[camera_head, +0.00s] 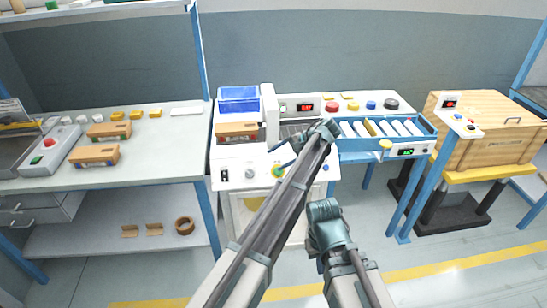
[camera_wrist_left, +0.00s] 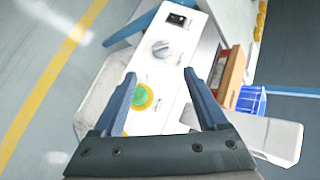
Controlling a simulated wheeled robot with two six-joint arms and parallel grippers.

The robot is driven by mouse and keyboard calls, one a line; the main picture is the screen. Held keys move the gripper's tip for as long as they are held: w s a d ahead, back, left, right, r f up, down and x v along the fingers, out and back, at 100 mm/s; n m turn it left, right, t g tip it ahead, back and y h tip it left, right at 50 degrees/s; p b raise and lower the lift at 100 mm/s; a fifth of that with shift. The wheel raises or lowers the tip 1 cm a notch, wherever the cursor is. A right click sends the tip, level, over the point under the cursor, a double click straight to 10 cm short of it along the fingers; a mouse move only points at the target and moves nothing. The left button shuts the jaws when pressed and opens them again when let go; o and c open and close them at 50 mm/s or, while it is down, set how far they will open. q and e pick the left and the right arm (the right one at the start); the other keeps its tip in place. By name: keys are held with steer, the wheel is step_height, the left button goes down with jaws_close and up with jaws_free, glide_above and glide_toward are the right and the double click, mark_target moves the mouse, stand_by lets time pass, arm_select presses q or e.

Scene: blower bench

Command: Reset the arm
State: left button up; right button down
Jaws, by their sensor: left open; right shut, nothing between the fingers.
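My left gripper (camera_head: 283,143) is at the white machine's front, its arm reaching across the middle of the head view. In the left wrist view my left gripper (camera_wrist_left: 160,85) is open and empty, its two fingers over the panel. A green button with a yellow ring (camera_wrist_left: 142,97) lies between and below them. The button also shows in the head view (camera_head: 278,171). My right gripper (camera_head: 323,209) is shut and empty, low in front of the machine and below the left one. Its fingertips are hard to make out.
A blue-edged tray (camera_head: 428,130) with white cylinders stands right of the machine's panel (camera_head: 238,175). A wooden crate (camera_head: 490,135) stands further right. A blue bin (camera_head: 239,99) sits behind. The floor in front is clear.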

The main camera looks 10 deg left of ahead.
stand_by(0.4)
arm_select(q)
steer(key=s+a+f+n+h, duration=0.2)
steer(key=s+h, duration=0.1)
steer(key=s, duration=0.7)
steer(key=s+a+f+n+h, duration=0.2)
steer(key=s+f+h, duration=0.1)
steer(key=s, duration=0.7)
steer(key=s+a+f+n+h, duration=0.1)
steer(key=s+a+f+h, duration=0.15)
steer(key=s, duration=0.75)
steer(key=s+d+r+m+p, duration=0.1)
steer(key=s+d+r+p, duration=0.2)
steer(key=d, duration=0.3)
steer(key=s+d+r+m+g+p, duration=0.1)
steer(key=s+d+r+m+p, duration=0.1)
steer(key=d, duration=0.3)
steer(key=shift+s+d+r+p, duration=0.35)
steer(key=shift+s+r+p, duration=0.25)
steer(key=shift+r, duration=0.3)
